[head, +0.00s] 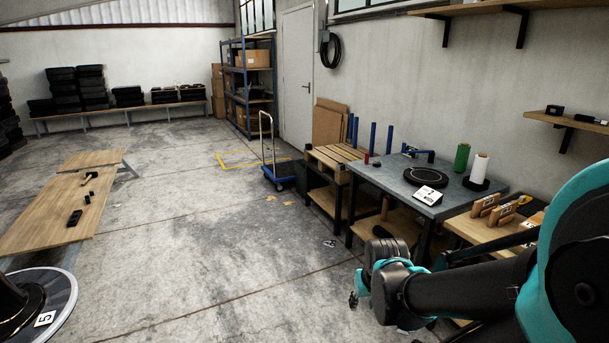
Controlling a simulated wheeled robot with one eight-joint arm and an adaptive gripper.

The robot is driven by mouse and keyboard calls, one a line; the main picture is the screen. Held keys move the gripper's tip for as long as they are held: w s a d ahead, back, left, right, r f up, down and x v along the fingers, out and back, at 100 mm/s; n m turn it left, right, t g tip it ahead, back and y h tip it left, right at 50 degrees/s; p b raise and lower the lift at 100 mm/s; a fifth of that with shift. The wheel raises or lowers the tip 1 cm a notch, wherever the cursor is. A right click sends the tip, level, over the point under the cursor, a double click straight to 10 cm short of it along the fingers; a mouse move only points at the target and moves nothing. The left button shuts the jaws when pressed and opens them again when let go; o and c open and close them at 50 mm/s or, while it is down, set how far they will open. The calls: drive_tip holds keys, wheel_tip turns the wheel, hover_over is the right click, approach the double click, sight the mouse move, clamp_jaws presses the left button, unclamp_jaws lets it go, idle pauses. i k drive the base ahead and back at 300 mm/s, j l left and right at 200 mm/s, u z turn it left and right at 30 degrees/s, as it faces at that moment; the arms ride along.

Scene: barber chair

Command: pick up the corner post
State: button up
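Several slim blue upright posts, which look like corner posts, stand around a slatted wooden pallet top (335,154) by the right wall. One blue post (373,138) is at the front right and another blue post (389,139) is just right of it. Two more stand close together at the back, near blue post (351,128). I cannot tell which one is the task's post. My gripper (354,298) hangs low over the floor at the lower middle, well in front of the posts. Its fingers are small and partly hidden by my wrist, and no held object shows.
A grey worktable (400,183) holds a black disc, a sign card, a green roll and a white roll. A lower wooden bench (470,232) is beside my arm. A blue hand cart (277,178) stands left of the pallet. The floor (220,240) in the middle is mostly clear.

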sight(374, 124)
drive_tip(key=i, duration=2)
drive_tip(key=i+j+z, duration=0.1)
drive_tip(key=i, duration=0.5)
drive_tip(key=i+j+z, duration=0.15)
drive_tip(key=i, duration=0.4)
drive_tip(key=i+j+z, duration=0.1)
drive_tip(key=i, duration=0.45)
drive_tip(key=i+j+z, duration=0.9)
drive_tip(key=k+j+z, duration=0.1)
drive_tip(key=j, duration=0.3)
drive_tip(key=k+j+z, duration=0.1)
drive_tip(key=j, duration=0.3)
drive_tip(key=j+z, duration=0.45)
drive_tip(key=j, duration=0.85)
